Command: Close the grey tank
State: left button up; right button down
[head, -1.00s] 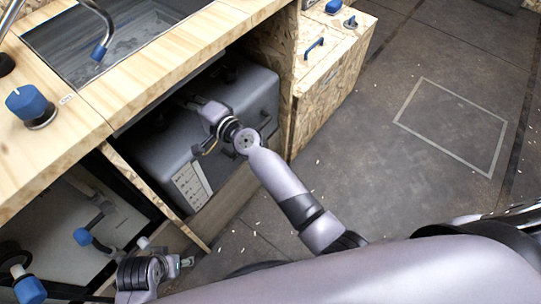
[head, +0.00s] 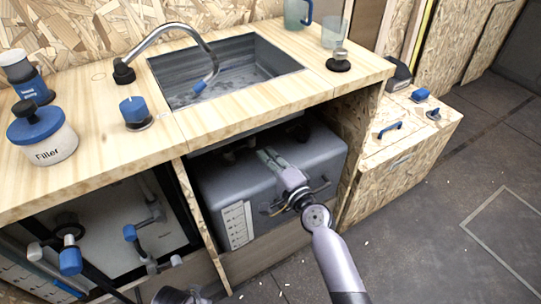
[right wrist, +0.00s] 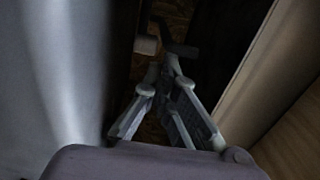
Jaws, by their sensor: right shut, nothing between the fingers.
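The grey tank (head: 226,186) stands in the open compartment under the sink, with a white marked label on its front. A dark fitting (head: 232,153) sits on its top at the back, in the counter's shade; I cannot tell whether it is the tank's lid or whether it is open. My right gripper (head: 265,154) is over the tank's top, shut and empty; whether it touches the tank is unclear. In the right wrist view its fingers (right wrist: 168,68) come together beside a smooth grey surface. Part of my left arm shows at the bottom edge; its fingers are not clear.
The wooden counter (head: 120,172) with the sink (head: 228,75) overhangs the tank. A wooden panel (head: 203,220) bounds the compartment on the left. A wooden cabinet (head: 385,175) stands to the right. Pipes with blue knobs (head: 70,261) fill the left compartment.

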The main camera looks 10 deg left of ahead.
jog(key=shift+s+d+f, duration=0.2)
jog(key=shift+s+d, duration=0.1)
jog(key=shift+s, duration=0.15)
jog(key=shift+s+d+f, duration=0.15)
jog(key=shift+s+d, duration=0.1)
jog(key=shift+s, duration=0.15)
pick_arm(q)
jog(key=x, duration=0.2)
jog(key=shift+a+f, duration=0.25)
jog(key=shift+f, duration=0.05)
pick_arm(e)
jog(key=v, duration=0.6)
jog(key=shift+r, duration=0.15)
